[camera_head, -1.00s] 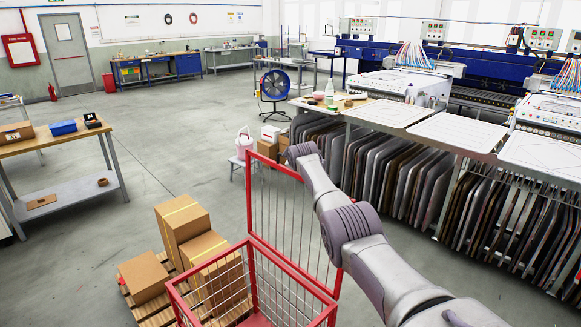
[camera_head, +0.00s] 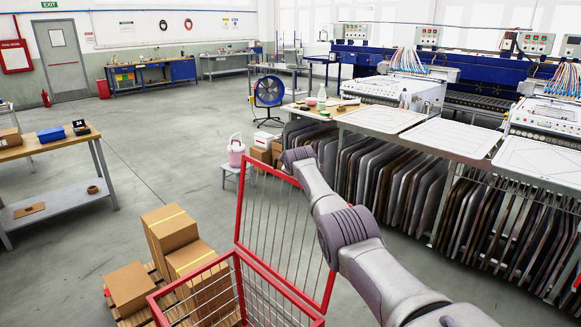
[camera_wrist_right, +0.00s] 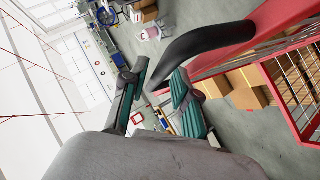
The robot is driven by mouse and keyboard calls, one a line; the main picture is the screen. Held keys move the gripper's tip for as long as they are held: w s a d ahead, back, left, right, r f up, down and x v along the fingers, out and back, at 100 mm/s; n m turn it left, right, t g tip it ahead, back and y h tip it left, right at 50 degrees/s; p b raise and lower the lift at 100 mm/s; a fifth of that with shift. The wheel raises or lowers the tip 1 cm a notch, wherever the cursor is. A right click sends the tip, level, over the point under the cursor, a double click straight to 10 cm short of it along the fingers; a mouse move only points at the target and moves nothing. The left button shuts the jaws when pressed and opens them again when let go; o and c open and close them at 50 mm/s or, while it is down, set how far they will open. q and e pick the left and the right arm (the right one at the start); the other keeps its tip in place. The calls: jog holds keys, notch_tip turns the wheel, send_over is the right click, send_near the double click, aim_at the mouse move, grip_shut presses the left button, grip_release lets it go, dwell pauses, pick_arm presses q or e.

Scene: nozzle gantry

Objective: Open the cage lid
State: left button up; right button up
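The red cage (camera_head: 262,268) stands at the bottom centre of the head view. Its lid (camera_head: 240,205), a red frame with thin wire bars, is swung up from the far side of the cage and leans slightly to the right. My right arm crosses in front of the lid's right part and hides some of it; the gripper itself is hidden there. In the right wrist view, my right gripper (camera_wrist_right: 158,86) is open, its green-padded fingers apart. A black curved handle (camera_wrist_right: 205,42) on the red frame reaches down to the gap between them; contact is unclear. My left gripper is not in view.
Cardboard boxes (camera_head: 170,235) on a pallet stand left of the cage. A pink-white bucket (camera_head: 236,152) on a stool is behind the lid. A rack of panels (camera_head: 400,180) lines the right side. The floor at left centre is clear.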

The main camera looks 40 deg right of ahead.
jog(key=shift+s+a+r, duration=0.2)
jog(key=shift+s, duration=0.2)
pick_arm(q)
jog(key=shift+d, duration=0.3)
pick_arm(e)
jog(key=v, duration=1.1)
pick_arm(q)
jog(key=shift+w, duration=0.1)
pick_arm(e)
jog(key=shift+a, duration=0.1)
